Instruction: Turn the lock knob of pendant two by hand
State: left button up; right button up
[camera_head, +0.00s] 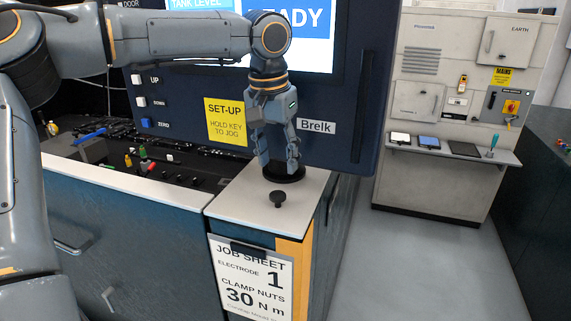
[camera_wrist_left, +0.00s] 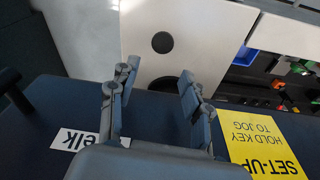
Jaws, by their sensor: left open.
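The pendant is a dark blue panel (camera_head: 345,150) with a lit screen and a "Brelk" label; its face also shows in the left wrist view (camera_wrist_left: 60,105). A small black knob (camera_head: 278,198) stands on the pale counter top in front of a black round base (camera_head: 290,179). From above in the left wrist view, the knob is a dark disc (camera_wrist_left: 162,42) beyond the fingertips. My left gripper (camera_head: 279,165) points down just behind the knob, over the base. It is open, with nothing between its fingers (camera_wrist_left: 157,82). Which part is the lock knob is not labelled. My right gripper is out of view.
The counter top (camera_head: 240,197) is clear around the knob. A job sheet (camera_head: 250,280) hangs on its front. At left is a dark bay (camera_head: 180,178) with small coloured parts. A grey cabinet (camera_head: 455,190) with a shelf stands at right, beyond open floor.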

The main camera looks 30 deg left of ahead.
aim_at(276, 195)
pick_arm(q)
jog(key=s+f, duration=0.1)
jog(key=f, duration=0.2)
jog(key=shift+s+d+f, duration=0.1)
jog(key=shift+s, duration=0.3)
jog(key=shift+w+f, duration=0.4)
jog(key=shift+f, duration=0.25)
jog(key=shift+w+f, duration=0.35)
jog(key=shift+f, duration=0.25)
jog(key=shift+w+f, duration=0.15)
jog(key=shift+f, duration=0.15)
jog(key=shift+s, duration=0.35)
jog(key=shift+s+f, duration=0.15)
jog(key=shift+f, duration=0.15)
jog(key=shift+c, duration=0.9)
jog(key=c, duration=0.7)
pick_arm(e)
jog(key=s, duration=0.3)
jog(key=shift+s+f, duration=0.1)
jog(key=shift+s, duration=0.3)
